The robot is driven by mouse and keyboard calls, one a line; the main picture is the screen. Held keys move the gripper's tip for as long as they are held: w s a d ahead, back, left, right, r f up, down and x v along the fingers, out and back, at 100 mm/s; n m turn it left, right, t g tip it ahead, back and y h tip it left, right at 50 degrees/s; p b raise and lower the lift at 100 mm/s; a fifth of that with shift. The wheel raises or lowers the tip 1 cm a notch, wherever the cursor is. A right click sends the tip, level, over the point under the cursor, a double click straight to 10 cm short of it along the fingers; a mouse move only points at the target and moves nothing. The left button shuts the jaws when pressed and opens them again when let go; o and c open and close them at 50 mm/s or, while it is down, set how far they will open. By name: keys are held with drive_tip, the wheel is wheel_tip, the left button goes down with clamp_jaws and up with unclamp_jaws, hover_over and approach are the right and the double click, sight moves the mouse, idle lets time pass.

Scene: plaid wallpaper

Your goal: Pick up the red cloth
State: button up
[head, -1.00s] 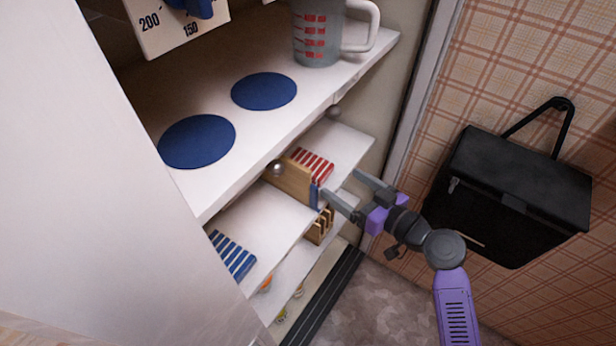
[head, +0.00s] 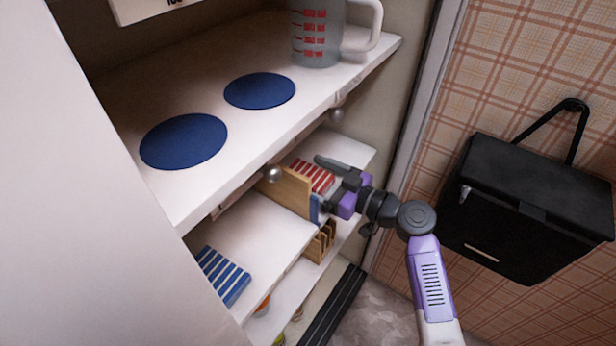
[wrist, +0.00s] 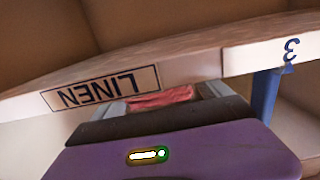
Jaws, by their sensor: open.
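The red cloth (head: 312,175), striped red and white and folded flat, lies on the middle shelf to the right of a wooden divider. My gripper (head: 325,180) is open at the shelf's front edge, its far finger reaching in over or beside the cloth; contact cannot be told. In the wrist view a red strip of the cloth (wrist: 162,97) shows between the grey fingers of my gripper (wrist: 165,95), below a board marked LINEN. A blue-and-white striped cloth (head: 222,275) lies on the shelf left of the divider.
The wooden divider (head: 288,190) stands close to my gripper's left. The upper shelf (head: 225,150), holding blue discs and a measuring jug (head: 318,35), overhangs the cloth. A black box (head: 525,205) hangs on the plaid wall at right.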

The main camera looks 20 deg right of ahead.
drive_tip(key=shift+w+a, duration=0.35)
drive_tip(key=shift+w, duration=0.15)
drive_tip(key=c, duration=1.5)
